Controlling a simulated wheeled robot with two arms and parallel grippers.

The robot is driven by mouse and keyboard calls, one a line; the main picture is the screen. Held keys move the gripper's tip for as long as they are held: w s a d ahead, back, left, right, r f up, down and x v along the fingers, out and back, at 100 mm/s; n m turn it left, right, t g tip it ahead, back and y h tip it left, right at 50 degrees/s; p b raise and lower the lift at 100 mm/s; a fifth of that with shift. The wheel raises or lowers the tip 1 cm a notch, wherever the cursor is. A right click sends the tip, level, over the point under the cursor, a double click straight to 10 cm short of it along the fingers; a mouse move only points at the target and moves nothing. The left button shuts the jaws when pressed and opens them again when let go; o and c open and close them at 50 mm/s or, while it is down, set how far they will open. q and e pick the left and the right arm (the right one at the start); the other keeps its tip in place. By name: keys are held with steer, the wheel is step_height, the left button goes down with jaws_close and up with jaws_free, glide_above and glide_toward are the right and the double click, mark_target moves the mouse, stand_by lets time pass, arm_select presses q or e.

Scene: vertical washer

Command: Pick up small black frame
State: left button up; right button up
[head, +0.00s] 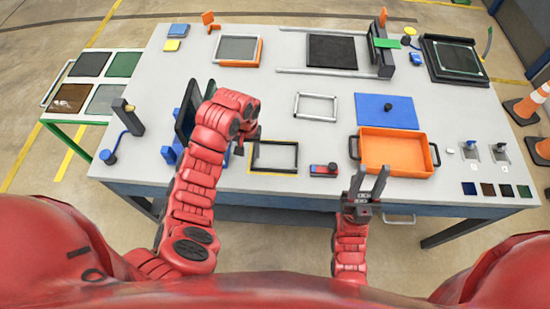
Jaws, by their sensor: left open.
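The small black frame (274,170) is a thin dark rectangle lying flat on the table inside a yellow outline, in the middle front of the head view. My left gripper (247,143) is just left of the frame's upper left corner, pointing down toward the table. Its jaws are open and I see nothing held in them, though the arm's wrist partly hides them. I cannot tell how high it is above the table. My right gripper (368,182) is at the table's front edge, right of the frame, with its two fingers apart, pointing away from me and empty.
An orange tray (396,152) and blue plate (386,111) are to the right. A dark upright screen (187,112) stands behind my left arm.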

mark_target(252, 162)
arm_select(q)
steer(key=shift+w+f+b, duration=0.1)
steer(key=shift+f+b, duration=0.4)
steer(key=shift+f, duration=0.8)
steer(key=shift+w+f+b, duration=0.1)
steer(key=shift+f+b, duration=0.3)
steer(key=shift+f, duration=0.1)
step_height(252, 162, down, 2)
steer(key=shift+w+d+f+p, duration=0.1)
steer(key=shift+w+p, duration=0.05)
steer(key=shift+p, duration=1)
steer(key=shift+f, duration=0.55)
jaws_close()
